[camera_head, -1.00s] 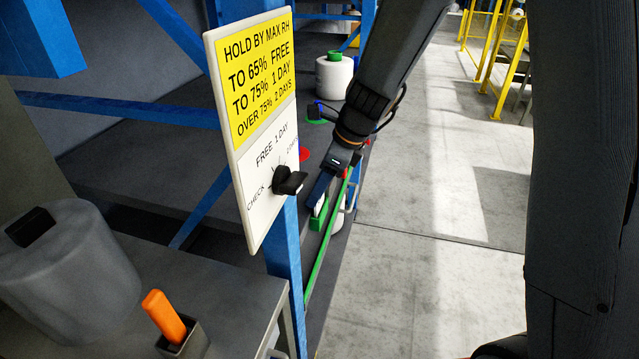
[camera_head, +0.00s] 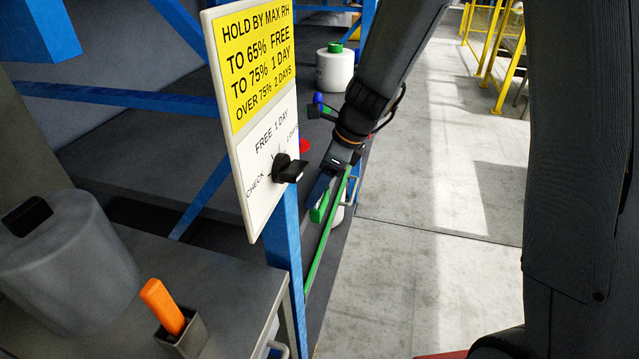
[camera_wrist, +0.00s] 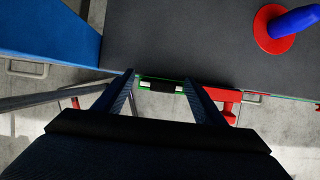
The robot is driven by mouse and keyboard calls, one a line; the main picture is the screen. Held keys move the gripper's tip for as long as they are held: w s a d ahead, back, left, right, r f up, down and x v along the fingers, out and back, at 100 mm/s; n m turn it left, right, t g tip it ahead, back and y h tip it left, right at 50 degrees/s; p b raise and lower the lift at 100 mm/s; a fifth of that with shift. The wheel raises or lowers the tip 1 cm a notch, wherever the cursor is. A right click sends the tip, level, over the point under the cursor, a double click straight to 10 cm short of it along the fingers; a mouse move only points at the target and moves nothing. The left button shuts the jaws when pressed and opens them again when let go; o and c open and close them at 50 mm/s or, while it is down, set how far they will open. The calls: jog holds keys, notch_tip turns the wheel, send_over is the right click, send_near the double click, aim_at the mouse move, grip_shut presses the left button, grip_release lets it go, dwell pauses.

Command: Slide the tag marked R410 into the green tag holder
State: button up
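The green tag holder (camera_head: 317,213) is on the front edge of the dark shelf, under my gripper (camera_wrist: 160,80). In the wrist view it shows as a thin green strip (camera_wrist: 160,77). A narrow white piece with a dark middle (camera_wrist: 161,86), perhaps the tag seen edge-on, lies along it between my fingertips. No R410 marking is legible. My two fingers stand apart on either side of this piece, with no clear contact. In the head view, my gripper partly covers the holder, and no tag face shows.
A red holder (camera_wrist: 226,97) is just right of my fingers. A blue piece on a red disc (camera_wrist: 267,38) stands on the shelf. A blue post (camera_head: 284,262) and a sign board (camera_head: 265,190) stand left; open floor lies right.

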jog(key=shift+w+d+r, duration=0.1)
jog(key=shift+w+d, duration=0.1)
jog(key=shift+w, duration=0.2)
jog(key=shift+r, duration=0.1)
jog(key=shift+w+d+r, duration=0.1)
jog(key=shift+r, duration=0.2)
jog(key=s+b+v, duration=0.1)
jog(key=v, duration=0.5)
jog(key=shift+r, duration=0.35)
jog(key=shift+d, duration=0.1)
